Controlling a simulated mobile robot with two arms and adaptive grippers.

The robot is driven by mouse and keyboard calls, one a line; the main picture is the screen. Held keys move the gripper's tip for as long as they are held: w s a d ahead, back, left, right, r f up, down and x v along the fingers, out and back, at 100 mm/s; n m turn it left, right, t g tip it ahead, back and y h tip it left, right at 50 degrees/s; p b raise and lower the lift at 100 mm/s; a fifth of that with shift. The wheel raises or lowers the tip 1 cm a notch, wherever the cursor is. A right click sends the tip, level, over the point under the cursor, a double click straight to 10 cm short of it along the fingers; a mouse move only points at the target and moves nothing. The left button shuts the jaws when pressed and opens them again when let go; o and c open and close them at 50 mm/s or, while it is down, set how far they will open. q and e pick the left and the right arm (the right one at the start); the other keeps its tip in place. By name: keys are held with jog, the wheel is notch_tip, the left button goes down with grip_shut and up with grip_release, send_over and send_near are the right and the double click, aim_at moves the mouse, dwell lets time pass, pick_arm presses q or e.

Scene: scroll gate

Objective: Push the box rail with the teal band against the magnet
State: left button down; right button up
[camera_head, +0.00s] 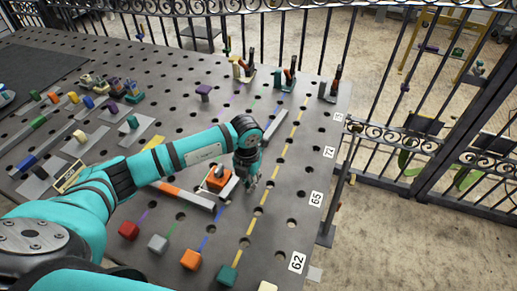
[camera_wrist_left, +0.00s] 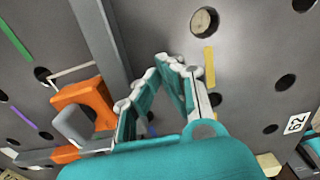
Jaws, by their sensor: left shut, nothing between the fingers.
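My left gripper (camera_head: 250,186) is shut and empty, pointing down over the perforated table just right of a grey rail (camera_head: 228,188). In the left wrist view its closed fingertips (camera_wrist_left: 178,62) are beside this rail (camera_wrist_left: 103,42), whose lower part is hidden behind the fingers. I cannot make out a teal band on it. An orange block with a grey knob, perhaps the magnet (camera_head: 216,180), sits left of this rail; it also shows in the left wrist view (camera_wrist_left: 82,104). Another grey rail with an orange band (camera_head: 183,196) lies left of the block. My right gripper is out of view.
Coloured cubes, including a teal one (camera_head: 228,275) and an orange one (camera_head: 191,259), stand along the near edge. More banded rails (camera_head: 35,152) lie at the left. Upright clamps (camera_head: 290,74) stand at the back right. Metal railings border the table.

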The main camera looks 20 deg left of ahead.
pick_arm(q)
jog(key=shift+a, duration=0.1)
jog(key=shift+a, duration=0.7)
jog(key=shift+a, duration=0.1)
jog(key=shift+d, duration=0.2)
jog(key=shift+d, duration=1.1)
notch_tip(320, 180, up, 8)
jog(key=p, duration=0.5)
jog(key=shift+f, duration=0.1)
dwell(0.4)
